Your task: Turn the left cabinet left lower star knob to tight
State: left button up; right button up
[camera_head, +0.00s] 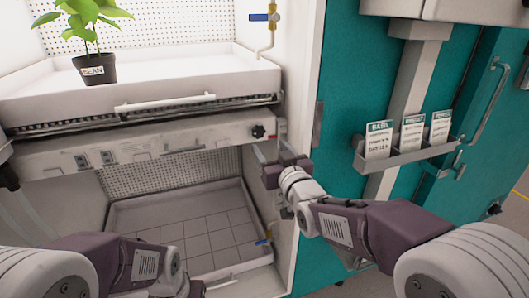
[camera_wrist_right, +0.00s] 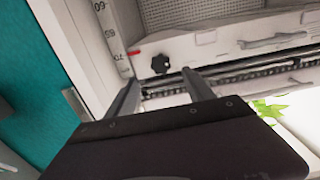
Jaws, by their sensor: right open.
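A black star knob (camera_head: 258,131) sits at the right end of the pale front rail of the open cabinet in the head view. The right wrist view shows a black star knob (camera_wrist_right: 160,64) just past the fingertips, roughly between them and apart from them. I cannot tell its tightness. My right gripper (camera_head: 273,150) is open and empty, just below and right of the knob in the head view; its two fingers (camera_wrist_right: 161,77) also show in the right wrist view. My left arm comes in at the bottom left; its gripper (camera_head: 193,288) is mostly cut off by the lower edge.
A white upper tray (camera_head: 190,68) holds a potted plant (camera_head: 95,68) labelled BEAN. A lower tray (camera_head: 125,210) stands below. A blue valve handle (camera_head: 263,241) is low beside my right arm. A teal door (camera_head: 345,90) and a card holder (camera_head: 405,153) stand to the right.

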aim_at(259, 132)
jog(key=x, duration=0.4)
jog(key=p+x, duration=0.1)
jog(key=x, duration=0.4)
jog(key=shift+r, duration=0.25)
grip_shut()
